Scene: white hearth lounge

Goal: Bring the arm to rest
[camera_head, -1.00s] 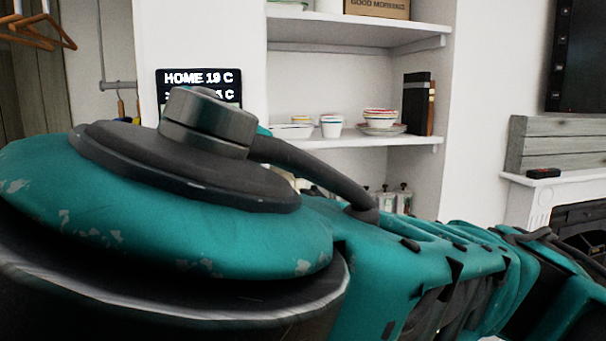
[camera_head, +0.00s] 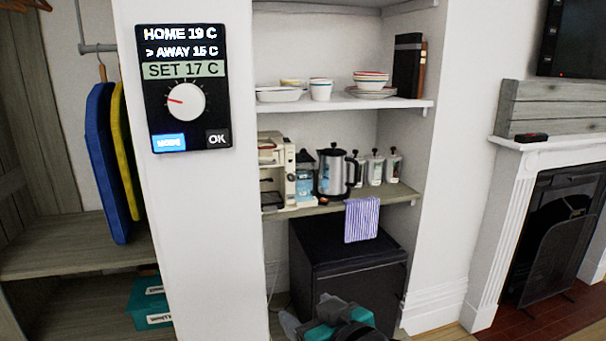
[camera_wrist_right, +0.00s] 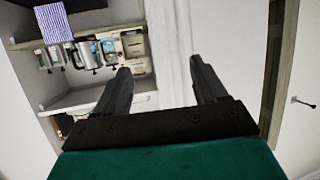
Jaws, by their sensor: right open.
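My right arm shows only as a small teal and black part at the bottom middle of the head view, low in front of the black cabinet. My right gripper (camera_wrist_right: 161,70) shows in the right wrist view, where its two dark fingers are apart with nothing between them. A pale wall lies behind the fingers, with the shelves off to the left in a rolled-over picture. My left gripper is in neither view.
A black thermostat panel (camera_head: 184,87) hangs on the white wall. Right of it, shelves hold bowls, a kettle (camera_head: 334,173) and a striped towel (camera_head: 362,219) above a black cabinet (camera_head: 345,262). A fireplace (camera_head: 552,225) stands right; blue (camera_head: 106,160) and yellow boards hang left.

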